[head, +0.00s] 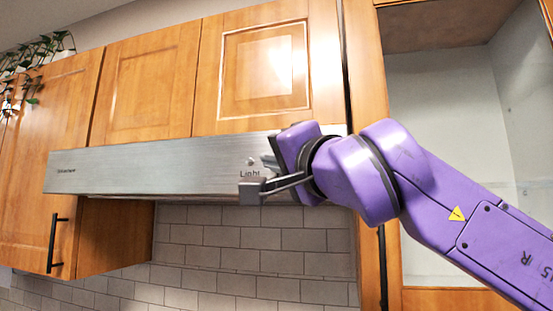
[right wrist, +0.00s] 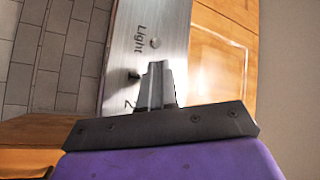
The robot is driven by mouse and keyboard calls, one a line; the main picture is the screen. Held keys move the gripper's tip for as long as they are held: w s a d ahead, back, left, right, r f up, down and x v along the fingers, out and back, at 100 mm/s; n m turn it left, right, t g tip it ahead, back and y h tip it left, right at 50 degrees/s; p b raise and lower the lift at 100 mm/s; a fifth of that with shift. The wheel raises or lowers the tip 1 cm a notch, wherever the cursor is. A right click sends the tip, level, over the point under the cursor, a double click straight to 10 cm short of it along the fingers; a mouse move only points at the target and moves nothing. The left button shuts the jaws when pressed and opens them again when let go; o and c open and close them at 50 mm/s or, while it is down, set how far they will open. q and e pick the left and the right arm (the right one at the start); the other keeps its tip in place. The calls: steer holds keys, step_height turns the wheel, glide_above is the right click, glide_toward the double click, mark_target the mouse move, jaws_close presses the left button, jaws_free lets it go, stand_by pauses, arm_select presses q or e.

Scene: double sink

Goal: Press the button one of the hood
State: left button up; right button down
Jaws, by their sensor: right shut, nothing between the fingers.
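The hood (head: 165,168) is a long brushed-steel front under the wooden cabinets. Near its right end is a small round button (head: 251,161) above the word "Light"; it also shows in the right wrist view (right wrist: 155,43). A "2" is printed further along the panel in that view. A small dark shape (right wrist: 133,75) lies between "Light" and the "2"; I cannot tell whether it is a button. No label "1" is readable. My right gripper (head: 262,182) is shut and empty in front of the panel's right end, hiding part of it; its closed fingers (right wrist: 157,84) point at the panel. Contact cannot be told.
Wooden cabinets (head: 145,85) hang above and left of the hood, one with a black handle (head: 56,243). Grey tiles (head: 240,240) cover the wall below. An open cabinet (head: 450,100) stands at the right behind my arm. A plant (head: 40,50) hangs top left.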

steer(key=shift+w+d, duration=0.15)
steer(key=shift+w, duration=0.15)
steer(key=shift+w+p, duration=0.15)
steer(key=shift+p, duration=0.15)
stand_by(0.3)
steer(key=shift+s, duration=0.65)
steer(key=shift+s+a, duration=0.1)
steer(key=shift+a, duration=0.1)
steer(key=s, duration=0.1)
steer(key=s+a, duration=0.1)
steer(key=s, duration=0.3)
steer(key=shift+s+a, duration=0.2)
steer(key=shift+a, duration=0.2)
